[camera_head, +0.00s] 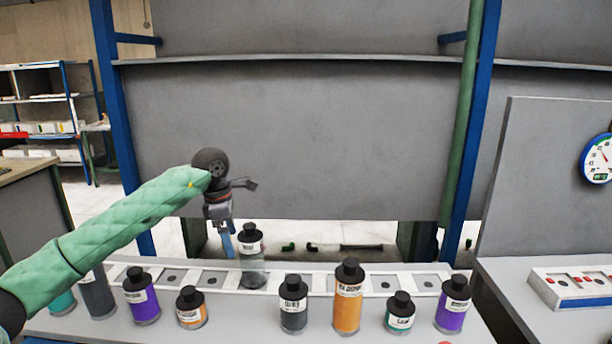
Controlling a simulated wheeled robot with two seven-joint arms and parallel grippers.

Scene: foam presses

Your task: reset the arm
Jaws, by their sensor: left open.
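My left arm comes in from the left in a green padded sleeve. My left gripper (226,243) points down above the back of the bench, just left of a clear bottle with a black cap (251,262). The gripper is open; its fingertips are small in the picture, and I cannot tell whether they touch the bottle. The clear bottle stands upright at the white slotted rack (210,279). My right gripper is not in view.
In front of the rack stand a purple bottle (142,300), orange bottles (191,311) (347,305), a grey bottle (293,310), a green bottle (399,318) and another purple bottle (452,310). A grey panel with blue posts (120,130) rises behind. A control box (575,289) sits right.

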